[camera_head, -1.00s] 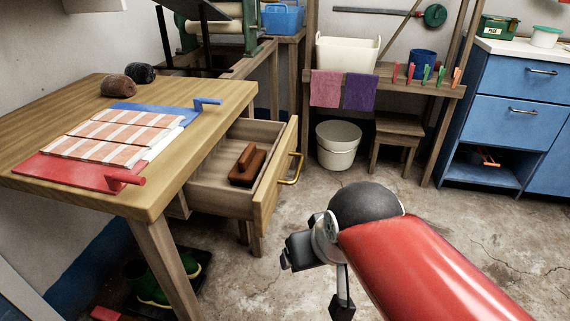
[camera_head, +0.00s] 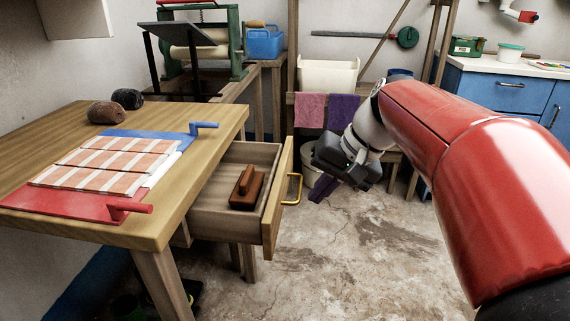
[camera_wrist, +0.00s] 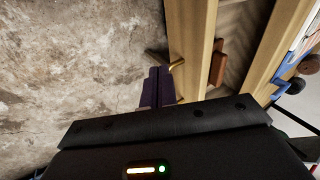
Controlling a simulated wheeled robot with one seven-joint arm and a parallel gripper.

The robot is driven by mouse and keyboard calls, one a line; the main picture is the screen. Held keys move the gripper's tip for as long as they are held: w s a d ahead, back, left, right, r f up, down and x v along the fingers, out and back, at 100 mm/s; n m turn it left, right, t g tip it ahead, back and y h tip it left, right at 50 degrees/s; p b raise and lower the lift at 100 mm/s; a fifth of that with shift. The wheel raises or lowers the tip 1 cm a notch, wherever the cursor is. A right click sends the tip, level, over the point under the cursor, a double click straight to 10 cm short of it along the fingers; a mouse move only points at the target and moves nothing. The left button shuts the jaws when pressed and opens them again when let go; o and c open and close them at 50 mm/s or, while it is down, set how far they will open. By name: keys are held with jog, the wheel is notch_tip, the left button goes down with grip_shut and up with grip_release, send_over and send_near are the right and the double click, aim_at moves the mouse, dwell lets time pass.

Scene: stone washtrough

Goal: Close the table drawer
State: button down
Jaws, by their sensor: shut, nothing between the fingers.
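The wooden table (camera_head: 215,125) has its drawer (camera_head: 279,205) pulled out toward the right. A brown wooden block with a grip (camera_head: 247,188) lies inside the drawer. My gripper (camera_head: 321,190) is shut and empty, just right of the handle, with a small gap seen from the head. In the wrist view my closed fingers (camera_wrist: 157,88) point toward the drawer front (camera_wrist: 189,40), beside the handle (camera_wrist: 177,65); I cannot tell whether they touch it.
A striped cloth on a red and blue board (camera_head: 105,165) and two dark rolled bundles (camera_head: 108,112) lie on the tabletop. Behind my gripper stand a pale bucket (camera_head: 308,158) and a rack with hanging cloths (camera_head: 310,110). The floor (camera_head: 350,260) right of the drawer is open.

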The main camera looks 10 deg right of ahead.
aim_at(286, 183)
jog(key=w+d+r+y, duration=0.35)
jog(key=w+d, duration=0.25)
jog(key=w, duration=0.3)
jog(key=shift+m, duration=0.3)
jog(key=b+x, duration=0.1)
jog(key=x, duration=0.9)
jog(key=shift+a+f+b, duration=0.15)
jog(key=shift+a+b, duration=0.05)
jog(key=shift+b, duration=0.15)
jog(key=w+a, duration=0.1)
jog(key=a, duration=0.3)
jog(key=w+a+p, duration=0.1)
jog(key=w+a, duration=0.1)
jog(key=a, duration=0.3)
jog(key=w+a+p, duration=0.1)
jog(key=a, duration=0.4)
jog(key=shift+w, duration=0.4)
jog(key=shift+a, duration=0.25)
jog(key=shift+a+y, duration=0.1)
jog(key=shift+y, duration=0.15)
